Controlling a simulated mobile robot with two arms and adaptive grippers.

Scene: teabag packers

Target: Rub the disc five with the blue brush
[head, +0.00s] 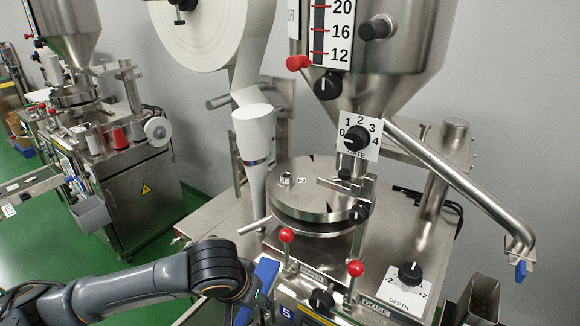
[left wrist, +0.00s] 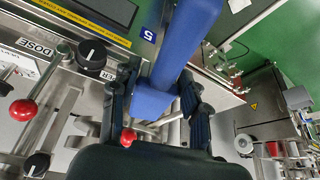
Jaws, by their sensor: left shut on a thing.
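The round steel disc (head: 312,207) lies flat on the machine in the middle of the head view, under the hopper. A blue plate with the number 5 (head: 286,312) is on that machine's front; it also shows in the left wrist view (left wrist: 149,36). My left gripper (left wrist: 158,98) is shut on the blue brush (left wrist: 183,45), in front of the machine and apart from the disc. In the head view, parts of the blue brush (head: 266,271) show beside my left wrist, which hides the rest. My right gripper is out of view.
Red-knobbed levers (head: 286,236) (head: 355,268) stand between the front edge and the disc. A white paper tube (head: 254,135) rises behind the disc's left. The gate dial (head: 355,138) and hopper overhang it. A depth dial (head: 410,274) is at right. A second machine (head: 130,190) stands left.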

